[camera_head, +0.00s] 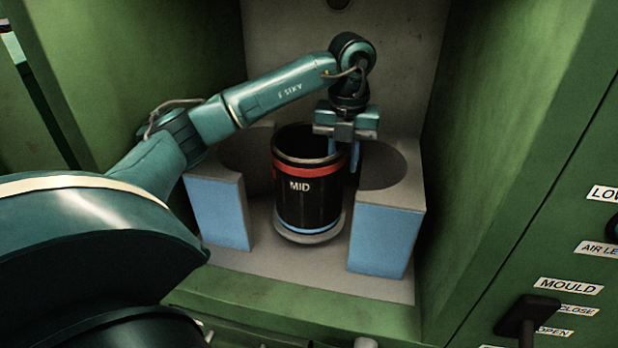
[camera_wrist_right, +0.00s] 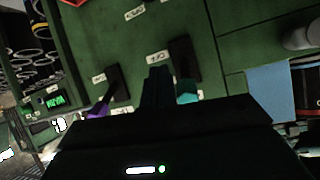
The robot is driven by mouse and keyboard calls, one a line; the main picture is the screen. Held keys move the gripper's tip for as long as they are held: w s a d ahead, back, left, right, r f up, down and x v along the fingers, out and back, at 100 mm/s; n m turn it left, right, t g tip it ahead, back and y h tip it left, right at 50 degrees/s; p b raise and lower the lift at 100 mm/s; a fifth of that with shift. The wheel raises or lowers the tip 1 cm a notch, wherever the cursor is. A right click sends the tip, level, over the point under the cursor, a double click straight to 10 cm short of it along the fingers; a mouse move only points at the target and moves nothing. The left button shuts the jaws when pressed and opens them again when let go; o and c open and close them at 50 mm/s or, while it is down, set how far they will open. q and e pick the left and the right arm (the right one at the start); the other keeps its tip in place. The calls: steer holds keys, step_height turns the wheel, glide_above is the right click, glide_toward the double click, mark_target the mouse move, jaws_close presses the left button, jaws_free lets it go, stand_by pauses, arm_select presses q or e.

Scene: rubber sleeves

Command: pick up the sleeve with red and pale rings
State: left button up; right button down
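The sleeve (camera_head: 308,207) is a black open-topped cylinder marked MID, with a red ring near its top and a pale blue ring near its bottom. It stands upright on a round base between two blocks. My left gripper (camera_head: 343,158) points down at the sleeve's right rim. One finger is at the rim's inner side and the other is outside it, with a gap between them, so it looks open. Contact with the wall cannot be made out. My right gripper (camera_wrist_right: 158,85) is dark in the right wrist view, its fingers seemingly together and empty, away from the sleeve.
Blue-fronted grey blocks with curved hollows stand left (camera_head: 220,211) and right (camera_head: 384,241) of the sleeve. Green walls enclose the recess. A control panel with a black lever (camera_head: 527,315) is at the right. Black ringed sleeves (camera_wrist_right: 28,57) show at the right wrist view's left edge.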

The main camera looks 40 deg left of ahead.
arm_select(q)
jaws_close()
steer(key=shift+r, duration=0.1)
stand_by(1.1)
